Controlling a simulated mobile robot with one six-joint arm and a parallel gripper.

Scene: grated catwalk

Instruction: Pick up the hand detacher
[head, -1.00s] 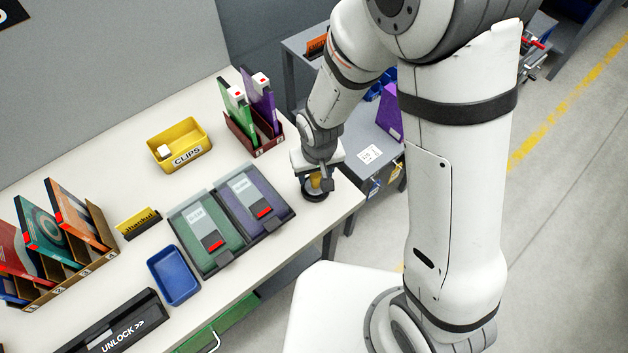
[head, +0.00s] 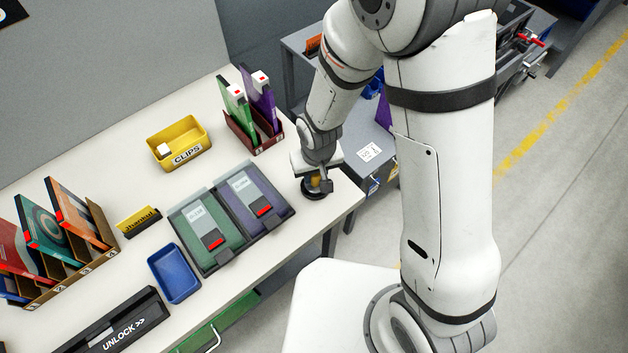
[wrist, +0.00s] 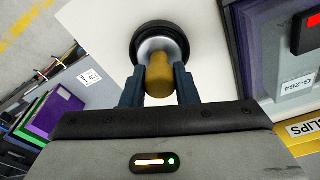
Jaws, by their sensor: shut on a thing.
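The hand detacher shows in the wrist view as a yellow-brown upright post (wrist: 160,76) on a pale collar with a round black base. In the head view its yellow part (head: 316,183) and dark base stand at the right end of the white table, partly hidden by my gripper. My gripper (wrist: 159,88) is shut on the yellow post, one dark finger on each side. I cannot tell whether the base touches the table.
Green and purple cases (head: 208,229) lie left of my gripper. A yellow CLIPS bin (head: 180,128), a red-brown rack (head: 268,140), a blue tray (head: 174,274) and a file rack (head: 92,262) stand further left. The table's right edge is close to my gripper.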

